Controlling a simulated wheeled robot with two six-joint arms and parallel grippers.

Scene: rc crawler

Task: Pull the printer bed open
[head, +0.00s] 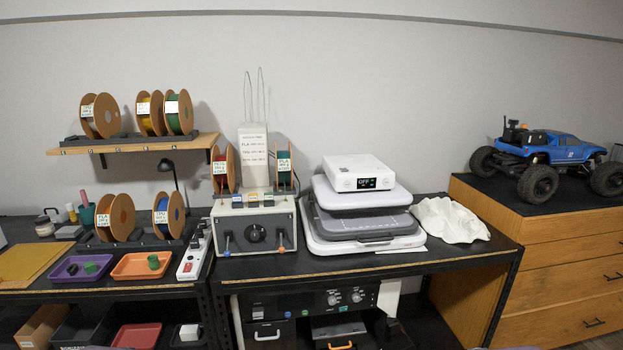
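A black-fronted machine (300,301) with two pale knobs and small coloured buttons stands under the middle bench; I take it to be the printer. Low in its front, a grey plate or tray (338,328) with an orange handle (340,346) shows in an opening, cut off by the bottom edge of the picture. It looks pushed in, though how far is hard to tell. Left of it is a dark drawer front with a white handle (267,336). Neither of my grippers is in view.
On the bench (390,263) stand a control box (254,230), a white device reading OFF (357,173) on stacked grey-white trays, and a crumpled white cloth (448,220). A wooden drawer cabinet (560,260) carrying a blue crawler truck (550,152) stands right. Trays and spools fill the left.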

